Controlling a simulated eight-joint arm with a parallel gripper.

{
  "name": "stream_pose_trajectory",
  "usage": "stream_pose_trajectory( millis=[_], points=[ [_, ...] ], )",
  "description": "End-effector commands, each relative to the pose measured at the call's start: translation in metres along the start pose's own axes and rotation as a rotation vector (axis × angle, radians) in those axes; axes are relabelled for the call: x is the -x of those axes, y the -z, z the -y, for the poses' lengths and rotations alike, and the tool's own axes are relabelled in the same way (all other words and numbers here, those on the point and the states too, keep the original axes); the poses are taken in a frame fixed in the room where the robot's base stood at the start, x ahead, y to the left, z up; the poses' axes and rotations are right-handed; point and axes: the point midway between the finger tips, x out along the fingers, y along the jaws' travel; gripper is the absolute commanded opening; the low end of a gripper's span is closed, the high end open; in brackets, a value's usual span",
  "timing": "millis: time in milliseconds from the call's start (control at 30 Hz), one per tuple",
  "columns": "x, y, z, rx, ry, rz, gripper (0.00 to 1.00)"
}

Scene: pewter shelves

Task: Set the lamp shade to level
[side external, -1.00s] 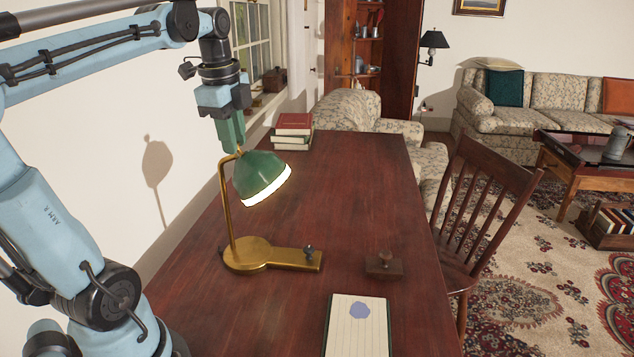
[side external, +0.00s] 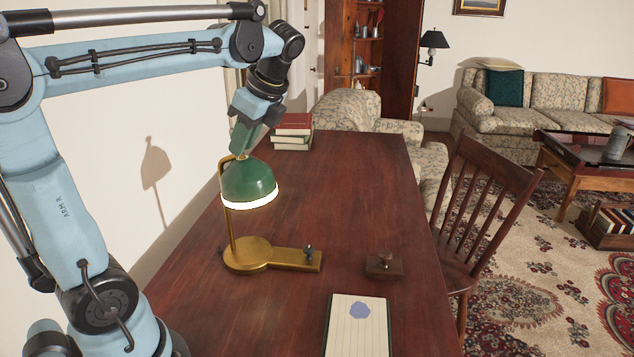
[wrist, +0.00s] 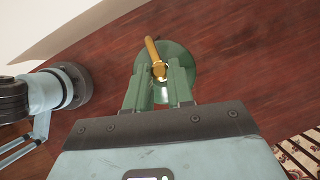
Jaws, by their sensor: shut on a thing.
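The desk lamp has a green shade (side external: 249,181) with a glowing white rim, hung from a brass post and base (side external: 247,256) on the desk. The shade's rim looks close to level in the side view, tilted very slightly. My gripper (side external: 242,152) is above the shade, leaning over, and shut on the brass knob at the shade's top. In the wrist view the green shade (wrist: 181,62) lies beyond my gripper (wrist: 159,75), with the brass knob and arm (wrist: 153,50) between the fingertips. The fingers partly hide the knob.
A dark wooden block with a knob (side external: 384,264) and a notepad (side external: 358,325) lie on the desk (side external: 340,205). Books (side external: 292,131) are stacked at the far left corner. A wooden chair (side external: 490,205) stands at the right. The desk's middle is clear.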

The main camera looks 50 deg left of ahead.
Motion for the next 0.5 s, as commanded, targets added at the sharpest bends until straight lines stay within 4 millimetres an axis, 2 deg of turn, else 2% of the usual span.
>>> stream_pose_trajectory(
  millis=[200, 500],
  points=[
    [0.0006, 0.004, 0.0013, -0.014, -0.016, 0.08, 0.0],
    [0.0, 0.0047, 0.0012, -0.017, -0.024, 0.111, 0.0]
  ],
)
